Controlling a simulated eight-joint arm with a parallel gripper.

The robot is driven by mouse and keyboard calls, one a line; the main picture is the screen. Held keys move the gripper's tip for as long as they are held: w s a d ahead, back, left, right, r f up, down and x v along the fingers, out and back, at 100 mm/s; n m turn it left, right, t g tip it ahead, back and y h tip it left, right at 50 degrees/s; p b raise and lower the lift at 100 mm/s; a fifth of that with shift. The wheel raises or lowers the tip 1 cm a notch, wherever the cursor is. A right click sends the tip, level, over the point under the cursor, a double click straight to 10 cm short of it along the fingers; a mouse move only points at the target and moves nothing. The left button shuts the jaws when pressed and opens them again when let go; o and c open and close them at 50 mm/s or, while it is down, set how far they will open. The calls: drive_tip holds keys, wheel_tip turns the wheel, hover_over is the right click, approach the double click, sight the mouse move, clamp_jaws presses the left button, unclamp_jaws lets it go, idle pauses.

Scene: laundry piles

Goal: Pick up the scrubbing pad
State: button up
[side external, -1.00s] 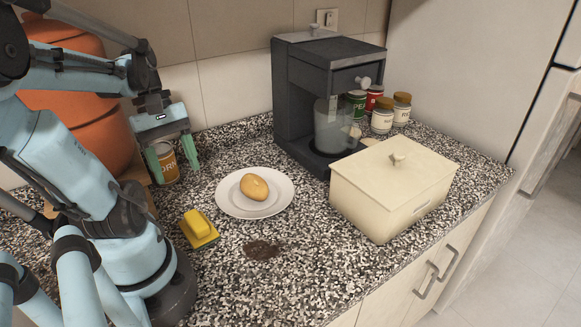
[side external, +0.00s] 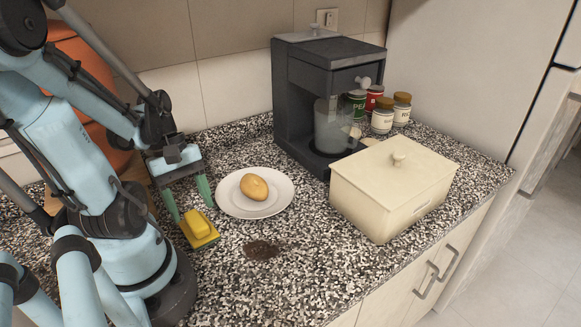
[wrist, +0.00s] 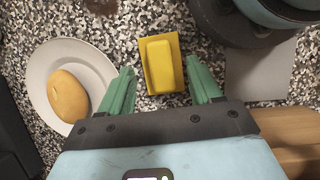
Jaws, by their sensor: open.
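The scrubbing pad (side external: 199,229) is a yellow block on a flat base, lying on the speckled counter near the foot of my arm. In the wrist view the pad (wrist: 160,65) sits just beyond the fingertips, roughly centred between them. My gripper (side external: 193,213) is open, its two green fingers pointing down on the far side of the pad, above the counter. In the wrist view my gripper (wrist: 162,83) shows its fingers spread wider than the pad, with nothing held. Whether the fingers touch the counter cannot be told.
A white plate (side external: 233,205) with a potato-like item (side external: 254,187) lies right of the pad. A brown stain (side external: 262,250) is on the counter in front. A coffee machine (side external: 290,100), a cream lidded box (side external: 385,200) and several jars stand farther right.

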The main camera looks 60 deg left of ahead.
sight(198, 222)
drive_tip(key=shift+x, duration=1.75)
drive_tip(key=shift+a, duration=0.1)
drive_tip(key=c, duration=1.1)
drive_tip(key=shift+r, duration=0.2)
drive_tip(key=shift+c, duration=0.2)
wheel_tip(198, 222, up, 10)
drive_tip(key=shift+f, duration=0.2)
